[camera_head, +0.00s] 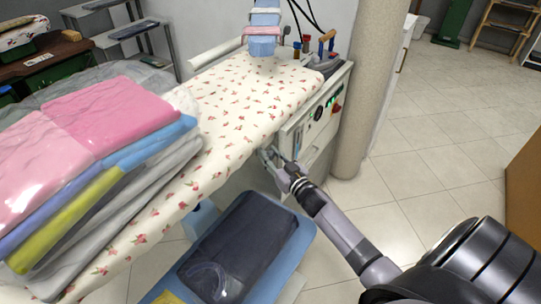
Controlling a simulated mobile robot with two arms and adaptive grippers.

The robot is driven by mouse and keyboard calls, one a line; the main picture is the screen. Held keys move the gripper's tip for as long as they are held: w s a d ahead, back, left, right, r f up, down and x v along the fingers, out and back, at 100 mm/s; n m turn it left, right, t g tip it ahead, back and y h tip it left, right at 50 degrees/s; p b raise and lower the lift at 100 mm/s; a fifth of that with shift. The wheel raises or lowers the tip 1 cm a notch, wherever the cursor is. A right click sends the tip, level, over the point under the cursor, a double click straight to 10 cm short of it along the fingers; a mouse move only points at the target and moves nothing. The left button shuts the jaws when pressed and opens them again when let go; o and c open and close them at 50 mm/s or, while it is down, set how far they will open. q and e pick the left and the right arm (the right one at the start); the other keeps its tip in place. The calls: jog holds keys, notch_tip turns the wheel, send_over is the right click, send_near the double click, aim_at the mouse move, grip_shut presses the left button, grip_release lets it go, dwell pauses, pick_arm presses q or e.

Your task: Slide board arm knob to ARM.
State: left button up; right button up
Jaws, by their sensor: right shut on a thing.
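The ironing board (235,95) with a rose-patterned cover runs across the middle. Its white control panel (322,120), with a black dial, green lights and a red part, faces right under the far end. My right gripper (272,158) is at the near lower end of this panel, below the board's edge. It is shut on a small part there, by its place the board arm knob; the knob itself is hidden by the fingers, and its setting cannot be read. My left gripper is not in view.
A blue bin (296,246) with dark folded cloth stands below the gripper. Wrapped folded laundry (110,110) covers the board's near left end. A round pillar (368,80) rises close right of the panel. Tiled floor (430,150) is open to the right.

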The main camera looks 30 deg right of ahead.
grip_shut()
jog(key=shift+w+d, duration=0.35)
jog(key=shift+d, duration=0.45)
jog(key=shift+w+d, duration=0.3)
jog(key=shift+d, duration=0.5)
jog(key=o, duration=1.1)
grip_release()
jog(key=shift+a, duration=0.1)
jog(key=s, duration=1.2)
jog(key=shift+c, duration=0.2)
